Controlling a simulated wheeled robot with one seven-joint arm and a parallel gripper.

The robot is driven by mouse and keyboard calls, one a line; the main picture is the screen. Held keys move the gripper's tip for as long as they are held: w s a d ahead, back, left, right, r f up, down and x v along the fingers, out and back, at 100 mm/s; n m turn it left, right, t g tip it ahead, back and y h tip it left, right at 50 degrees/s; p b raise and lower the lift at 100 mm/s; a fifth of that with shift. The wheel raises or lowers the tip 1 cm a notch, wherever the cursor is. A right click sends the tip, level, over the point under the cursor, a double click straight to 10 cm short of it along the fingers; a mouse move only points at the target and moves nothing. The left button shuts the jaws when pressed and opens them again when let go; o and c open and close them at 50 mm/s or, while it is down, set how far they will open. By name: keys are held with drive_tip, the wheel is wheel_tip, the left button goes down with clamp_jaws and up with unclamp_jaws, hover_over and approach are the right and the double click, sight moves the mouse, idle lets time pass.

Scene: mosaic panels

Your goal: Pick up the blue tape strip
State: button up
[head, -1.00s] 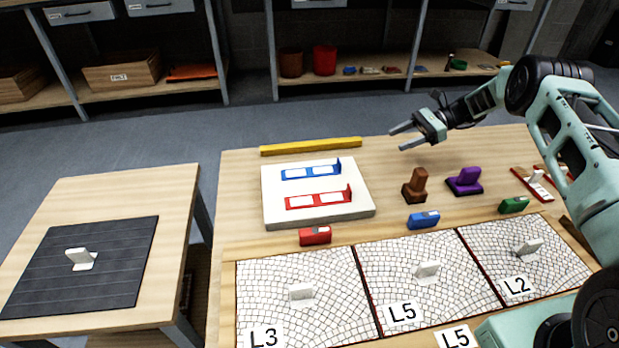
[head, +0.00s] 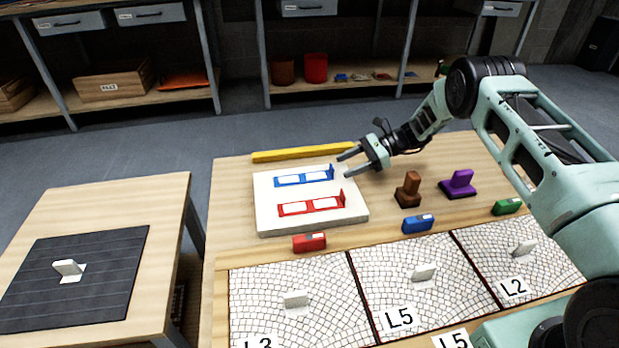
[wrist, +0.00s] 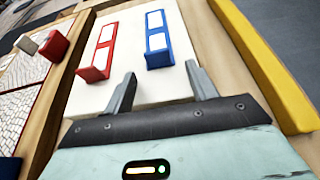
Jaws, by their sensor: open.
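The blue tape strip (head: 304,176) lies on a white block (head: 268,226), with pale windows along it and an upright tab at its right end. It also shows in the wrist view (wrist: 158,42), its near end between and ahead of my fingertips. My gripper (head: 347,165) is open and empty, just right of the strip's tabbed end in the head view. In the wrist view my gripper (wrist: 160,78) has its fingers apart, the left one near the red strip's end. The red tape strip (head: 311,205) lies on the same block, nearer to me.
A yellow bar (head: 303,155) lies along the table's back edge. Red (head: 309,242), blue (head: 417,224) and green (head: 507,206) small blocks line the front. Brown (head: 408,190) and purple (head: 458,184) stamp-like pieces stand to the right. Mosaic panels (head: 290,325) cover the front.

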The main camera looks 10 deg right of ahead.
sight(323, 175)
drive_tip(key=shift+x, duration=1.3)
drive_tip(key=c, duration=1)
drive_tip(key=shift+c, duration=0.2)
